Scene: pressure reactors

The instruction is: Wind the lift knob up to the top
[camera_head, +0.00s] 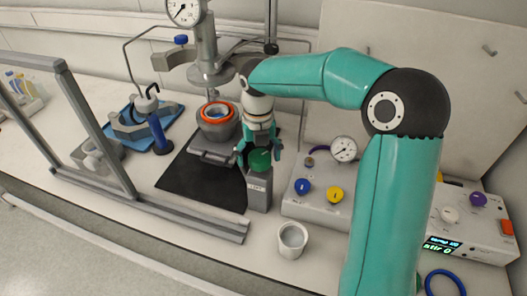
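The lift knob (259,160) is green and round. It sits on top of a small grey box (259,193) with a label on its front. My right gripper (260,155) reaches down over the knob from above, with one teal finger on each side of it. The fingers are spread and look slightly wider than the knob; whether either one touches it is hard to see. The reactor vessel (218,132) with an orange ring stands behind and left of the knob, below the metal reactor head (207,75). My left gripper is not in view.
A control box with blue (303,187) and yellow (335,195) knobs and a gauge (343,149) stands to the right. A white cup (292,240) stands in front. A grey frame (95,125) rises at left. A blue tray (128,136) with tools lies behind it.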

